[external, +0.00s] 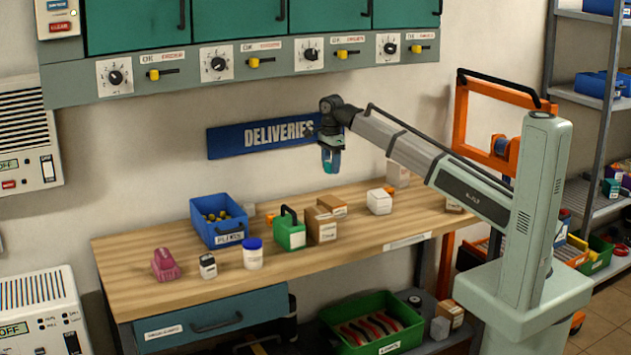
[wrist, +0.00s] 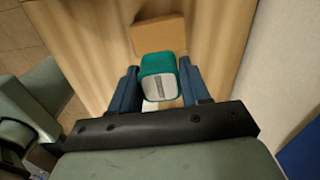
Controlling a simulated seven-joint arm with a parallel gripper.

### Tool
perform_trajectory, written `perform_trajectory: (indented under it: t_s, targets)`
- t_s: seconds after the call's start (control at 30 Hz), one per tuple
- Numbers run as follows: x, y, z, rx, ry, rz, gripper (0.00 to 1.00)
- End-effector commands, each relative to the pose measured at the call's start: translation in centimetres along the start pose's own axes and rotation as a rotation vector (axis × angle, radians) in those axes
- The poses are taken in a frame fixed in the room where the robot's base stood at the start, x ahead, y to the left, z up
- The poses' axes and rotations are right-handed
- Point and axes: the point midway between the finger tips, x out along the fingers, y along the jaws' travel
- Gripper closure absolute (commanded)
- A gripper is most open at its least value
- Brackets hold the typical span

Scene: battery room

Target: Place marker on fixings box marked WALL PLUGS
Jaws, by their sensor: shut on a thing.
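My gripper (external: 331,160) is raised above the bench, left of its right half. It is shut on a teal block with a pale labelled face (wrist: 160,78), which I take as the marker; its teal colour also shows between the fingers in the external view. A blue open bin (external: 218,221) at the back left of the bench holds yellow pieces; its label seems to end in "PLUGS". Cardboard boxes (external: 321,225) stand right of it, their labels too small to read. I cannot tell for sure which is the WALL PLUGS box.
A green handled container (external: 290,232), a white jar (external: 252,253), a small dark-topped bottle (external: 208,266) and a pink item (external: 165,264) stand on the bench (external: 200,295). A white box (external: 379,201) stands to the right. A cardboard box (wrist: 158,35) lies below my gripper.

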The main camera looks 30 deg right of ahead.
Motion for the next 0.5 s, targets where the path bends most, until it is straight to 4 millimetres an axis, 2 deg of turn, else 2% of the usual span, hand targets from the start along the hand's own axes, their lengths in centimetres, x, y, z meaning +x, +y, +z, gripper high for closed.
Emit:
perform_trajectory:
  t_s: [0.27,0.5]
  targets:
    - [0.6,0.3,-0.2,0.086,0.0,0.001,0.83]
    - [4.0,0.4,-0.2,0.087,0.001,0.002,0.83]
